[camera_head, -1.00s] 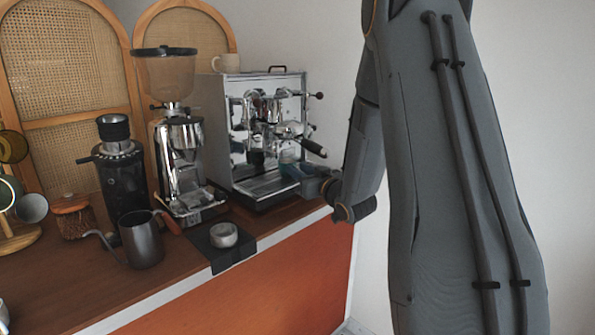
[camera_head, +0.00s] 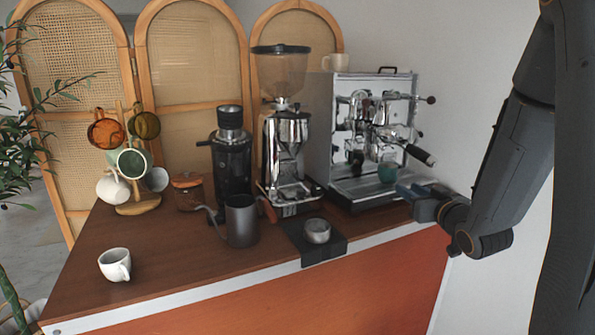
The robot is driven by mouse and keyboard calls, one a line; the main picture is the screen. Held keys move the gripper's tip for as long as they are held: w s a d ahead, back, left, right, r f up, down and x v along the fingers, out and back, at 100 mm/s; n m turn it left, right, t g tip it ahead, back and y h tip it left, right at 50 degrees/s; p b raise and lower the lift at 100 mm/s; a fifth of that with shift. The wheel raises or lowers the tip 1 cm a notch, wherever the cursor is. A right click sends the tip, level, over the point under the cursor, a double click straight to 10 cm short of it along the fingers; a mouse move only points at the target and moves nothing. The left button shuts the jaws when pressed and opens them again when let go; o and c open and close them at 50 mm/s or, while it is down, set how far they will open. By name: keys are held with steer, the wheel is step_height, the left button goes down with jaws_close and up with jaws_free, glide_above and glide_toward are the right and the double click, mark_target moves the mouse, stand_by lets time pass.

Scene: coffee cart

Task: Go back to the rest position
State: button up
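My gripper (camera_head: 415,192) is at the right end of the counter, low in front of the espresso machine (camera_head: 372,130). Its blue-grey fingers point left toward the machine's drip tray; I cannot tell from this angle how far apart they are. My arm comes in from the right side of the picture.
The wooden counter (camera_head: 170,245) holds a white cup (camera_head: 115,264), a mug tree (camera_head: 138,205), a jar (camera_head: 188,192), a kettle (camera_head: 241,220), a black grinder (camera_head: 231,165), a chrome grinder (camera_head: 286,150) and a small bowl (camera_head: 317,231) on a dark mat (camera_head: 325,250). The left front counter is mostly clear.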

steer(key=s+a+f+g+h, duration=0.2)
steer(key=s+a+f+g, duration=0.15)
steer(key=f+g, duration=0.2)
steer(key=s+a+f+g, duration=0.2)
steer(key=s+a+g, duration=0.1)
steer(key=s, duration=0.5)
steer(key=s+a+f+g, duration=0.2)
steer(key=s+a+g, duration=0.2)
steer(key=s, duration=0.5)
steer(key=s+a+f+m+g, duration=0.1)
steer(key=s+a+f+g, duration=0.2)
steer(key=s+a, duration=0.3)
steer(key=s+g, duration=0.1)
steer(key=s, duration=0.2)
steer(key=shift+a+y, duration=0.4)
